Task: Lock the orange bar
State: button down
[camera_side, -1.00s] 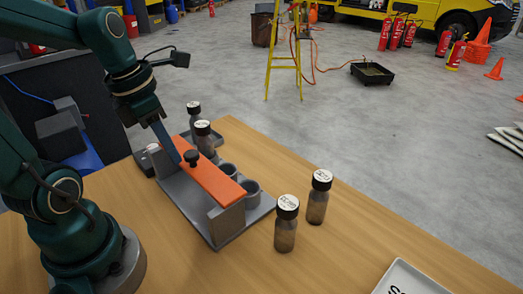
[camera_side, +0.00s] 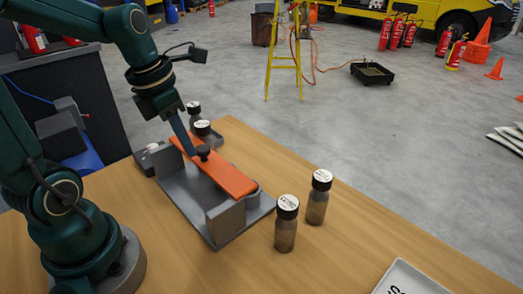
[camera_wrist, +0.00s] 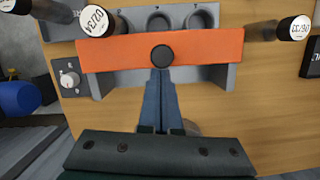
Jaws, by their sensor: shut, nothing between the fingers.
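The orange bar (camera_side: 228,178) lies along the grey rack (camera_side: 208,232), partly over its row of cups, and carries a black knob (camera_side: 203,154). In the wrist view the bar (camera_wrist: 210,48) runs across the picture with the knob (camera_wrist: 162,56) at its middle. My gripper (camera_side: 197,146) is shut and empty. Its blue fingertips (camera_wrist: 161,73) are right at the near side of the knob and appear to touch it. Cups (camera_wrist: 200,20) show beyond the bar. The bar's underside is hidden.
Two black-capped bottles (camera_side: 285,225) (camera_side: 317,198) stand right of the rack; two more (camera_side: 202,130) (camera_side: 194,112) stand at its far end. A white tray (camera_side: 405,280) is at the front right. Table between is clear.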

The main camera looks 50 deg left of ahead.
jog(key=s+a+r, duration=0.1)
jog(key=s+r, duration=0.5)
jog(key=r, duration=0.4)
jog(key=shift+r, duration=0.25)
dwell(0.4)
